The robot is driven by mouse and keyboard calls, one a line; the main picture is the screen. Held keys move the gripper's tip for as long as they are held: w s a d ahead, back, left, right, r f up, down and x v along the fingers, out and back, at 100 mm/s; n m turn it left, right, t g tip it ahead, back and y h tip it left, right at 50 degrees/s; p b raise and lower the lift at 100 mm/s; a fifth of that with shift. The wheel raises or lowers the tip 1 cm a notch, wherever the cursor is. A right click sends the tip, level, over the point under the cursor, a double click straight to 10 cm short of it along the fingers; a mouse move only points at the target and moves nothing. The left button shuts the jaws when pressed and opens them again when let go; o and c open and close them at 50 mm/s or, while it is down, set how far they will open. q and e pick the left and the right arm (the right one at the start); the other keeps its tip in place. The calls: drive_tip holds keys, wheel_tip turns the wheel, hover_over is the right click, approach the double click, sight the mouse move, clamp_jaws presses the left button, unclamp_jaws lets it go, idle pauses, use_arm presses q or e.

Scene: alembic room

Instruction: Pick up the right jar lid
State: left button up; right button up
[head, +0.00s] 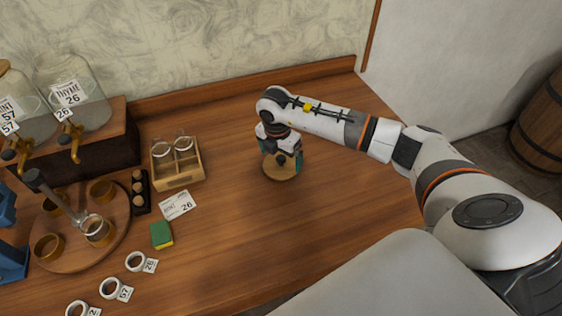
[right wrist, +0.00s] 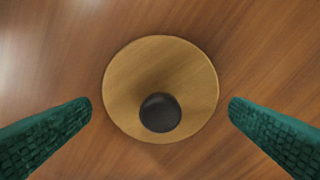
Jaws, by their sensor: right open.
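A round wooden jar lid (right wrist: 135,80) with a dark round knob (right wrist: 160,112) lies flat on the table in the right wrist view. In the head view the lid (head: 281,174) is partly hidden beneath my right gripper. My right gripper (right wrist: 160,108) is open, with one green finger on each side of the lid. A gap shows between each fingertip and the lid's rim, and nothing is between the fingers but the lid below. In the head view my right gripper (head: 281,160) points down over the lid.
A wooden crate with small jars (head: 178,164), a label card (head: 176,205) and a green sponge (head: 161,234) are left of the lid. A round tray with cups (head: 75,259) and two glass dispensers (head: 88,105) stand further left. The table right of the crate is mostly clear.

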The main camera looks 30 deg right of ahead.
drive_tip(key=shift+d+f, duration=0.1)
drive_tip(key=shift+f, duration=0.85)
drive_tip(key=shift+c, duration=0.3)
drive_tip(key=c, duration=0.6)
drive_tip(key=shift+o, duration=0.2)
drive_tip(key=shift+r, duration=0.15)
